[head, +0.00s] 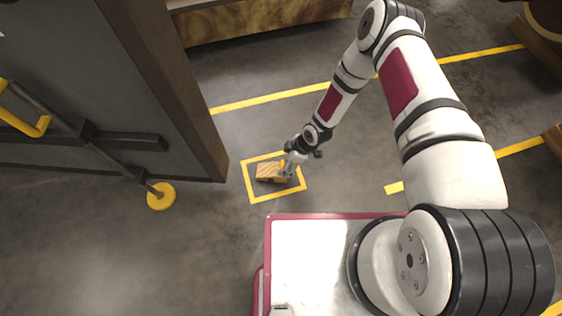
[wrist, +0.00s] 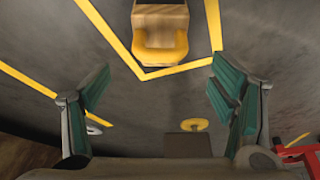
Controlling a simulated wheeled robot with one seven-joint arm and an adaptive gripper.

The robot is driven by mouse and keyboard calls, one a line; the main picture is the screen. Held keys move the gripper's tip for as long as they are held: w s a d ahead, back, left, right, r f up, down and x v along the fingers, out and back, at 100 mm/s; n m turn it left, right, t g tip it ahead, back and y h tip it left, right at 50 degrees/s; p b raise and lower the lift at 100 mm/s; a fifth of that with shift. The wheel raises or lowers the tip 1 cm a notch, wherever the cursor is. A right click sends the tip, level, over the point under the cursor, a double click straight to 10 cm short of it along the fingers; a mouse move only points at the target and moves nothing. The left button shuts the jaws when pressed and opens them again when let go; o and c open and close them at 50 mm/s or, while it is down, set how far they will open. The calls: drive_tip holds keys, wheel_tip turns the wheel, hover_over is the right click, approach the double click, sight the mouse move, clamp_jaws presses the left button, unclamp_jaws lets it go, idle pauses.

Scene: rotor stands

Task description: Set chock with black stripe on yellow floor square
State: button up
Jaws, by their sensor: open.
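The wooden chock (head: 268,172) lies on the floor inside the yellow floor square (head: 251,195). It also shows at the top of the wrist view (wrist: 160,17), with a yellow end part facing my gripper. I cannot clearly make out its black stripe. Yellow lines of the square (wrist: 178,69) run around the chock's near end there. My gripper (head: 290,165) is at the chock's right end in the head view and hides part of it. In the wrist view its green-padded fingers (wrist: 158,90) are spread wide, with nothing between them and the chock beyond their tips.
A tall dark panel with a brown edge (head: 205,140) stands just left of the square. A post with a yellow disc foot (head: 161,197) and a yellow handle (head: 22,122) are by it. A wooden block (head: 260,22) lies at the back.

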drive_tip(key=shift+d+r, duration=0.2)
drive_tip(key=shift+r, duration=0.25)
